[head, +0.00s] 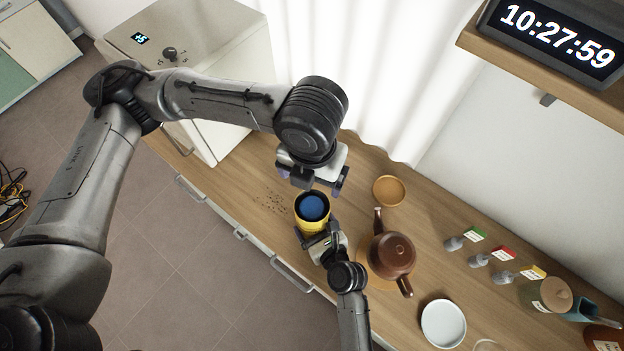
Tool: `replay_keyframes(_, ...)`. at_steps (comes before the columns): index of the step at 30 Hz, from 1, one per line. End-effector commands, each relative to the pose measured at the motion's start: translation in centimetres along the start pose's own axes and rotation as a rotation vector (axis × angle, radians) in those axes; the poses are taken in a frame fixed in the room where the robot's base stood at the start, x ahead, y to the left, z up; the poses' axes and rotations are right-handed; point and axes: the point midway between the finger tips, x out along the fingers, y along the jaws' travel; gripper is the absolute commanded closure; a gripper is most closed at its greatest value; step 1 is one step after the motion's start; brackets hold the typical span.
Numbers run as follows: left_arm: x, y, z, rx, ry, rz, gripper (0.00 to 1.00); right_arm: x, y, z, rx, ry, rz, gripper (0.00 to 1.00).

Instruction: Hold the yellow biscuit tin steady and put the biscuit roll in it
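The yellow biscuit tin (313,224) stands upright near the front edge of the wooden counter, with a dark rim. A round blue shape (313,207) shows inside its mouth; it looks like the end of the biscuit roll, but its lower part is hidden by the tin. My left gripper (313,184) is above and just behind the tin, its fingers spread apart with nothing between them. My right gripper (319,238) is at the near side of the tin, with its fingers against the tin's wall on both sides.
A brown teapot (392,255) stands close to the right of the tin. A round wooden dish (389,191) lies behind it, and a white plate (443,323) sits at front right. Dark crumbs (270,201) lie left of the tin. Small labelled items and jars stand farther right.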

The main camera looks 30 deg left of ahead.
Motion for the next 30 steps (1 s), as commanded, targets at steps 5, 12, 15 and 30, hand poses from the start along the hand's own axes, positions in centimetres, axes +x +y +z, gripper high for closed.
replay_keyframes(5,-0.7,0.0,0.0,0.000,0.000,0.000,0.11,0.0,0.0,0.0,0.000,0.000,0.000,0.27)
replay_keyframes(12,-0.8,0.0,0.0,0.000,0.000,0.000,0.11,0.0,0.0,0.0,0.000,0.000,0.000,0.27)
replay_keyframes(15,-0.8,0.0,0.0,0.000,0.000,0.000,0.11,0.0,0.0,0.0,0.000,0.000,0.000,0.10)
replay_keyframes(30,-0.8,0.0,0.0,0.000,0.000,0.000,0.11,-1.5,0.0,-0.1,0.001,0.001,-0.001,0.00)
